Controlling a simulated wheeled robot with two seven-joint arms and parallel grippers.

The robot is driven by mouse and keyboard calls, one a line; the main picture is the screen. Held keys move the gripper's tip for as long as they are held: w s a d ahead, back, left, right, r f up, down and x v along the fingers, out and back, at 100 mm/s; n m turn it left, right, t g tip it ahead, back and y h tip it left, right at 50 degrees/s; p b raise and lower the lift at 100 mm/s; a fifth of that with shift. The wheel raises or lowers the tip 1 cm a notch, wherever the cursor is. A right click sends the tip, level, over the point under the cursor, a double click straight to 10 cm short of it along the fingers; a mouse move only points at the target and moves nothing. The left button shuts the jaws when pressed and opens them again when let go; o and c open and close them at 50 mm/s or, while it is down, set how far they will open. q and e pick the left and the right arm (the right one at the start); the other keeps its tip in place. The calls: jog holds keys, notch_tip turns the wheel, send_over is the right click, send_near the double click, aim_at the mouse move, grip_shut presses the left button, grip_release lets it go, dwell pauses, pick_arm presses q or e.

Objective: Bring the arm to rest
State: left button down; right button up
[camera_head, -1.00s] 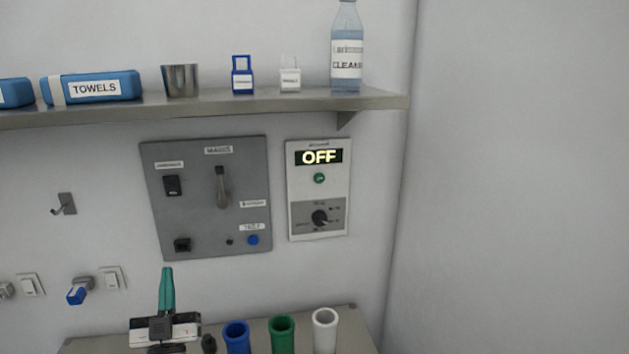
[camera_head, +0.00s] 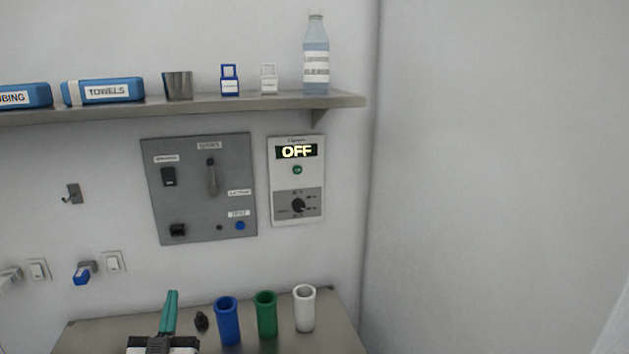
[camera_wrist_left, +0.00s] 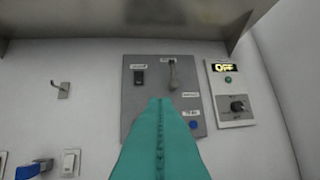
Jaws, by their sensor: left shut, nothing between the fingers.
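My left gripper (camera_head: 173,296) is at the lower left of the head view, its teal fingers pressed together and pointing up, with nothing between them. It stands in front of the wall, above the steel table's left part in the picture. In the left wrist view the shut fingers (camera_wrist_left: 158,104) point toward the grey wall panel (camera_wrist_left: 190,75), and their tips overlap its lower part. I cannot tell the gap between tips and panel. My right gripper is in neither view.
The steel table (camera_head: 335,338) bears a blue cup (camera_head: 228,325), a green cup (camera_head: 266,318) and a white cup (camera_head: 304,310). A white unit (camera_head: 297,180) reads OFF. The right wall is bare.

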pick_arm(q)
jog(key=s+d+f+m+g+h, duration=0.25)
jog(key=s+d+f+g, duration=0.2)
jog(key=f, duration=0.35)
jog(key=s+d+f+m+g+h, duration=0.1)
jog(key=s+d+f+g+h, duration=0.2)
jog(key=s+f+g, duration=0.4)
jog(key=s+a+f+n+g+y, duration=0.15)
jog(key=s+f+g, duration=0.3)
jog(key=s, duration=0.55)
jog(key=s+f+g+y, duration=0.2)
jog(key=s+f+g, duration=0.25)
jog(key=s, duration=0.55)
notch_tip(320, 180, down, 25)
jog(key=g, duration=0.2)
jog(key=s+a+f, duration=0.3)
jog(key=s+f, duration=1.3)
jog(key=s, duration=0.1)
jog(key=shift+s+f+g, duration=0.15)
jog(key=shift+f+g, duration=0.05)
jog(key=shift+g, duration=0.15)
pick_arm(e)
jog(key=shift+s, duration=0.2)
